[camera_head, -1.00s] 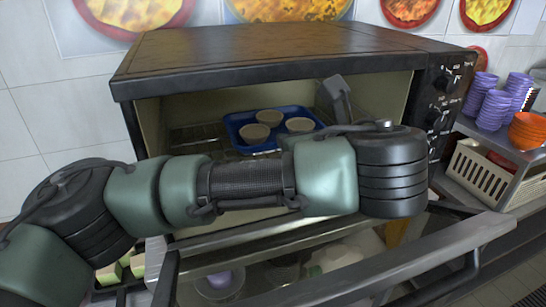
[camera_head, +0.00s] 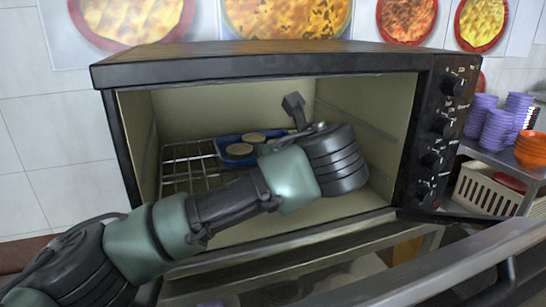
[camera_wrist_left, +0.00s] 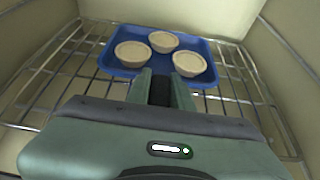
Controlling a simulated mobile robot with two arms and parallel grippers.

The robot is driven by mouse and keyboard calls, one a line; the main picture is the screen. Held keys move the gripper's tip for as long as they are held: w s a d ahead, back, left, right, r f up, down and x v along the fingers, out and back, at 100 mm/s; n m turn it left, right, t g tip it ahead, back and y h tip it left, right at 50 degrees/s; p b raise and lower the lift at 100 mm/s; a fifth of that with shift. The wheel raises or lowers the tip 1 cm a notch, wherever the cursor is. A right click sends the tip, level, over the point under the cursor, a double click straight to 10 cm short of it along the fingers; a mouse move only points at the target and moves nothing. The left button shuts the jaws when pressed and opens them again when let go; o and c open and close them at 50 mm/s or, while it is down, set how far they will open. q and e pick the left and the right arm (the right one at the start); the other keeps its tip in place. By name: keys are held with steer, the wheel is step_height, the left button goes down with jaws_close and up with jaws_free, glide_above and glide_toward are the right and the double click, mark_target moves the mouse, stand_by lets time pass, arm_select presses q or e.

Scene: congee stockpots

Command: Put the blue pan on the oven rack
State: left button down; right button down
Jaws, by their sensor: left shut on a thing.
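The blue pan (camera_head: 224,142) is inside the open oven, over the wire oven rack (camera_head: 180,172). It holds 3 pale round tarts, all of which show in the left wrist view. My left gripper (camera_wrist_left: 163,88) is shut on the near edge of the blue pan (camera_wrist_left: 228,72). The pan looks level and close over the rack bars (camera_wrist_left: 62,72); I cannot tell whether it touches them. In the head view my left arm hides the gripper fingers and the right part of the pan. My right gripper is not in view.
The oven (camera_head: 255,68) has side walls close around my left arm. Its lowered door (camera_head: 430,268) juts out in front. At right stand purple bowl stacks (camera_head: 497,122), orange bowls (camera_head: 531,148) and a cream basket (camera_head: 487,190). The left part of the rack is bare.

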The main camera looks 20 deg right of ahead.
arm_select(q)
steer(key=shift+s, duration=0.2)
steer(key=c, duration=1.4)
jaws_free()
steer(key=shift+o, duration=0.7)
steer(key=shift+f, duration=0.1)
steer(key=shift+r, duration=0.25)
steer(key=p+v, duration=0.9)
steer(key=v, duration=0.3)
steer(key=shift+f, duration=0.15)
